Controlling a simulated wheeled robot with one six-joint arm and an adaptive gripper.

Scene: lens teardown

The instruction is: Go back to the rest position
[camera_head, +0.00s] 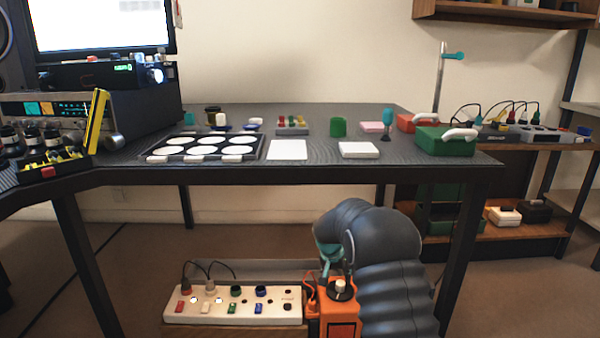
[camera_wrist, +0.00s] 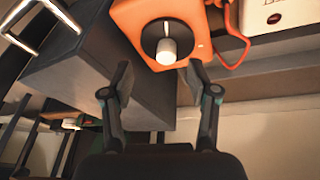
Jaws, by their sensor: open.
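My gripper (camera_wrist: 158,80) is open and empty in the wrist view, its two dark fingers spread apart. An orange box (camera_wrist: 196,18) with a black dial and white knob (camera_wrist: 168,50) lies just beyond the fingertips; the knob shows between and beyond the tips, apart from them as far as I can tell. In the head view my dark ribbed arm reaches down in front of the table, beside the orange box (camera_head: 338,312) and its knob (camera_head: 340,285). The fingers are mostly hidden by the arm there.
A white power strip (camera_head: 235,305) with switches and plugs stands left of the orange box. The dark table (camera_head: 340,175) above holds a tray of white discs (camera_head: 262,148), a white sheet (camera_head: 288,150) and a green toolbox (camera_head: 445,142). Open floor lies at the left.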

